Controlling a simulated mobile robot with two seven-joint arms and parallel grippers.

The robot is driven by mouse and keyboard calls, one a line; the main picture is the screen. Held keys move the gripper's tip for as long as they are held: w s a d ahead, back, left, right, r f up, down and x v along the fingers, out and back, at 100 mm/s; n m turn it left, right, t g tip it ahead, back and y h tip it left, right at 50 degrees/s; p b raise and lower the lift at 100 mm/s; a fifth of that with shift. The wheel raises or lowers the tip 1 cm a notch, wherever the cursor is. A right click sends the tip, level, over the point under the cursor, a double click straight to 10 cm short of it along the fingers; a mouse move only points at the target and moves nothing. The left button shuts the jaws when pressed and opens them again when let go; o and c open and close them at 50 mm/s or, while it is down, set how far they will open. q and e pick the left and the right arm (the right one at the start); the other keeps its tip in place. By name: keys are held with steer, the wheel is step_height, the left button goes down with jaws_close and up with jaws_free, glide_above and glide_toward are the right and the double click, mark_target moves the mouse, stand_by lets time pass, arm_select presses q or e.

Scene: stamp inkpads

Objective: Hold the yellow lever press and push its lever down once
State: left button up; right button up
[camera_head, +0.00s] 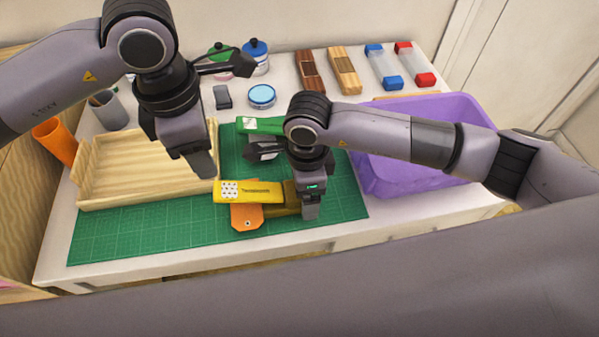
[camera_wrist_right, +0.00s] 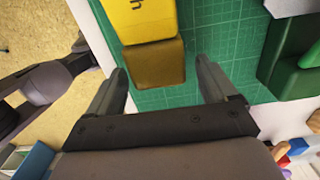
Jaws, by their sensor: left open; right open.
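The yellow lever press (camera_head: 265,190) lies on the green cutting mat (camera_head: 130,228), with a patterned patch on its lever's left end. Its darker yellow base shows partly below, and its right end is behind my right gripper (camera_head: 311,210). In the right wrist view the press's yellow top (camera_wrist_right: 150,20) and brownish-yellow end block (camera_wrist_right: 155,62) lie just ahead of my open right gripper (camera_wrist_right: 162,75), its fingers on either side with gaps. My left gripper (camera_head: 205,170) is open, pointing down above the wooden tray's right edge, left of and apart from the press.
An orange tag (camera_head: 246,220) lies partly under the press. A green press (camera_head: 258,125) stands behind it. A wooden tray (camera_head: 140,193) is left, a purple bin (camera_head: 385,180) right. Jars, a blue-lidded tin (camera_head: 262,95) and stamps line the back. The mat's front left is clear.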

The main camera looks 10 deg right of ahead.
steer(key=shift+f, duration=0.8)
steer(key=c, duration=1.2)
arm_select(q)
jaws_close()
arm_select(e)
steer(key=shift+o, duration=0.2)
arm_select(q)
steer(key=shift+w+d+f+m+g, duration=0.1)
steer(key=shift+w+f+m+g, duration=0.05)
steer(key=shift+f+m, duration=1.75)
steer(key=shift+w+d+f+m+g, duration=0.1)
steer(key=shift+w+f+m+g, duration=0.05)
steer(key=shift+f+m, duration=1.7)
